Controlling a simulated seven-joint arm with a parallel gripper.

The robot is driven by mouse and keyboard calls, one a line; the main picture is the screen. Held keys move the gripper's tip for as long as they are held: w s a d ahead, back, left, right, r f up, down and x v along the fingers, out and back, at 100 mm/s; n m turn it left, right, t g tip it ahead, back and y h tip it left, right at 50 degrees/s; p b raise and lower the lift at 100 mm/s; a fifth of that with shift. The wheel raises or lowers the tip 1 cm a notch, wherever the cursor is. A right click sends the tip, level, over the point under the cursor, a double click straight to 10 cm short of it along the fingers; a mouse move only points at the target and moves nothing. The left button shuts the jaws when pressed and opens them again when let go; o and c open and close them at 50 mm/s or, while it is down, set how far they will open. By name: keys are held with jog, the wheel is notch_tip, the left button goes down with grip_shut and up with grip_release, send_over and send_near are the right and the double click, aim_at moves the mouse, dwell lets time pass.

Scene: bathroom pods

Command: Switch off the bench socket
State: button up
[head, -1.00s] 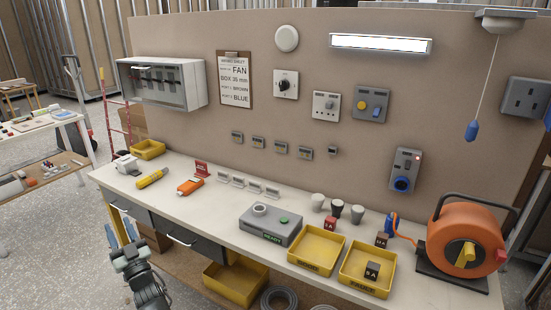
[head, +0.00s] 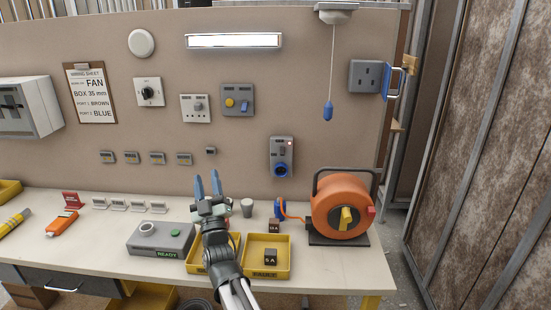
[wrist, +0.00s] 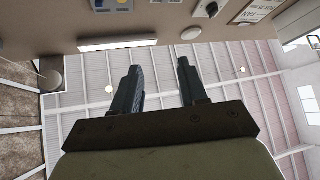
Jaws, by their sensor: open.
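A grey socket unit (head: 282,150) with a round blue outlet is fixed low on the wall panel above the right part of the bench. A small red light glows near its top right, and a dark switch shows above the outlet; its position is too small to tell. My gripper (head: 206,180) is raised above the bench, to the left of this unit and apart from it. Its two blue-grey fingers point up, spread and empty. The wrist view also shows my gripper (wrist: 158,66) open with nothing between the fingers; the socket unit is not recognisable there.
An orange cable reel (head: 341,208) stands below and right of the unit. A yellow tray (head: 284,272) and a grey box marked READY (head: 160,239) are on the bench (head: 90,245). The wall before the unit is clear.

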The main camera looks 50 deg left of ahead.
aim_at(282, 155)
jog(key=w+d+f+m+t+h, duration=0.2)
jog(key=w+d+f+m, duration=0.1)
jog(key=w, duration=0.4)
jog(key=w+d+f+m+t+h, duration=0.1)
jog(key=w+d+f+m+h, duration=0.15)
jog(key=w, duration=0.35)
jog(key=w+d+f+m+t+h, duration=0.2)
jog(key=w+m+h, duration=0.15)
jog(key=w, duration=0.35)
jog(key=shift+y, duration=0.3)
jog(key=x, duration=1.3)
jog(key=shift+w+a+r, duration=0.1)
jog(key=shift+w+r, duration=0.05)
jog(key=shift+c, duration=0.2)
grip_shut()
